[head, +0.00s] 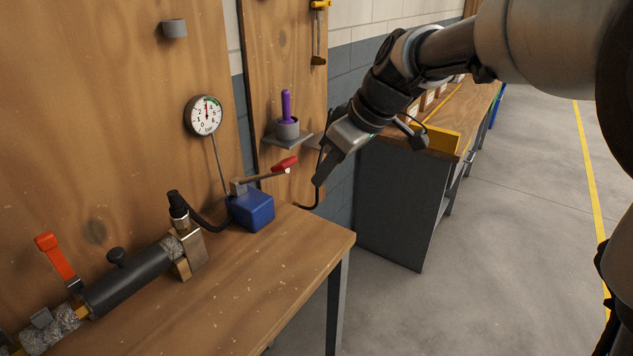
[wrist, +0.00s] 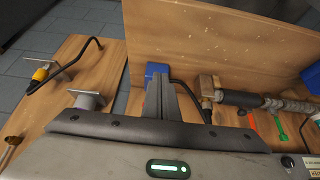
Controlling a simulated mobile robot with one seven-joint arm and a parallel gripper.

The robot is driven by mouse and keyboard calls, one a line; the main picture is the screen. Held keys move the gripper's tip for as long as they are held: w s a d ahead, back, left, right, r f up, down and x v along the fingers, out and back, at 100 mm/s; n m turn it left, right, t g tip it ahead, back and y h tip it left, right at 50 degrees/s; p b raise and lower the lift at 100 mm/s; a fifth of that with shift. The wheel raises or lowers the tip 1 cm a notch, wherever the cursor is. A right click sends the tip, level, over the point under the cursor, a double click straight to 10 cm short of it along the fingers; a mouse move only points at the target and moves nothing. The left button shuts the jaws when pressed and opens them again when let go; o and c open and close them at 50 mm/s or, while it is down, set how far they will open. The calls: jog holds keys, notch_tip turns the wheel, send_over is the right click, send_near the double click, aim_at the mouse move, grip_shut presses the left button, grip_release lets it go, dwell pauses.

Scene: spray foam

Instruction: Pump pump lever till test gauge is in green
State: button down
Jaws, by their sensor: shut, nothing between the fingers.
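The pump (head: 252,210) is a blue block on the workbench, with a metal lever ending in a red grip (head: 285,164). The lever slants slightly up to the right. The round white test gauge (head: 206,116) is on the wooden wall panel above. Its red needle points about straight up, seemingly just left of the green arc at the upper right. My gripper (head: 317,182) is shut and empty, to the right of the red grip and apart from it. In the wrist view the blue pump (wrist: 156,68) shows just beyond my gripper's fingers (wrist: 160,88), which hide most of the lever.
A dark cylinder (head: 125,277) with a red-orange handle (head: 56,257) lies along the bench at left. A black hose (head: 208,224) runs to the pump. A purple-handled tool (head: 287,107) stands in a grey wall holder. Open floor lies right of the bench.

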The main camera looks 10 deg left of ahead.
jog(key=v, duration=0.6)
jog(key=shift+s+d+f, duration=0.15)
jog(key=shift+d+f, duration=0.15)
jog(key=shift+d, duration=0.05)
dwell(0.8)
jog(key=w+a+r+t+y+p, duration=0.1)
jog(key=w+a+r+y+p, duration=0.1)
jog(key=a+r+p, duration=0.4)
notch_tip(320, 180, up, 3)
jog(key=shift+w+f+y, duration=0.1)
jog(key=shift+w+y, duration=0.15)
jog(key=shift+y, duration=0.05)
jog(key=shift+a, duration=0.1)
send_over(289, 160)
jog(key=a, duration=0.1)
notch_tip(289, 160, down, 7)
jog(key=shift+w+a, duration=0.15)
jog(key=shift+s+d+f, duration=0.1)
jog(key=shift+d+f, duration=0.25)
jog(key=shift+f, duration=0.2)
jog(key=shift+s+d+f, duration=0.1)
jog(key=shift+d+f, duration=0.2)
jog(key=shift+f, duration=0.25)
jog(key=shift+s+d+f, duration=0.15)
jog(key=shift+d+f, duration=0.2)
jog(key=shift+f, duration=0.2)
